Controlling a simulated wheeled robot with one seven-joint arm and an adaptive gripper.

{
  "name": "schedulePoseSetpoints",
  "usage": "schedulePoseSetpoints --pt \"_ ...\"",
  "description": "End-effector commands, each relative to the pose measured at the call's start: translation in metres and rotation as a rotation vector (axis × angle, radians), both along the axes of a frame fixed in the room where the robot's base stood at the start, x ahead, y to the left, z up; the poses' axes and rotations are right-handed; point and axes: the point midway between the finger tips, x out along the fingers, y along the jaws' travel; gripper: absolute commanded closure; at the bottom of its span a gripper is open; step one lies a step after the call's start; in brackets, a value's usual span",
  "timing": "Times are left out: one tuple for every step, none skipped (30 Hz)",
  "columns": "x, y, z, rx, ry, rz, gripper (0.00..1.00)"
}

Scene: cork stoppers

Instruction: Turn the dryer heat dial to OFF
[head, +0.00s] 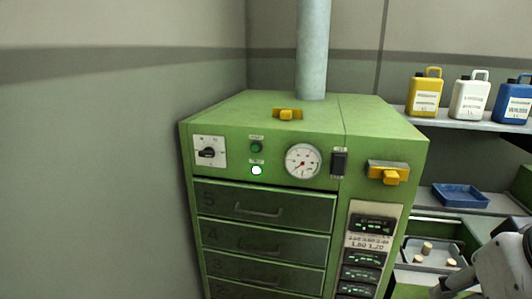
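The green dryer cabinet (265,111) stands against the wall corner. At the upper left of its front is a black dial knob (208,153) on a white square plate. The knob's bar looks roughly horizontal; the plate's markings are too small to read. A white lamp (256,170) is lit beside the dial, below a green button (256,147). My arm shows at the lower right edge, far from the dial. A dark part at its left end may be my gripper (450,281); its fingers cannot be made out.
A round gauge (303,161), a black switch (339,162) and a yellow latch (387,173) are on the cabinet front. Drawers (265,210) lie below the dial. Shelves at right hold jugs (425,92), a blue tray (460,196) and corks (427,248). Space left of the cabinet looks clear.

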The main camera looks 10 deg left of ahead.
Motion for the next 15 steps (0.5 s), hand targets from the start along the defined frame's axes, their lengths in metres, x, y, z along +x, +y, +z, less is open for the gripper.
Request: schedulePoseSetpoints --pt "0.005 -0.001 0.004 -0.008 0.021 -0.012 0.45" --pt "0.010 -0.002 0.006 -0.017 0.033 -0.026 0.45" --pt "0.017 -0.004 0.008 -0.032 0.049 -0.050 0.45" --pt "0.023 -0.005 0.010 -0.044 0.060 -0.070 0.45" --pt "0.030 -0.006 0.012 -0.061 0.069 -0.089 0.45" --pt "0.040 -0.007 0.014 -0.083 0.078 -0.117 0.45" --pt "0.047 -0.007 0.016 -0.101 0.083 -0.138 0.45" --pt "0.055 -0.007 0.018 -0.121 0.085 -0.159 0.45" --pt "0.066 -0.006 0.019 -0.147 0.083 -0.185 0.45" --pt "0.074 -0.005 0.021 -0.167 0.078 -0.205 0.45" --pt "0.083 -0.003 0.022 -0.188 0.071 -0.223 0.45" --pt "0.095 0.001 0.023 -0.216 0.059 -0.248 0.45" --pt "0.103 0.004 0.024 -0.236 0.046 -0.266 0.45" --pt "0.113 0.008 0.025 -0.257 0.030 -0.281 0.45" --pt "0.124 0.014 0.026 -0.284 0.006 -0.303 0.45"
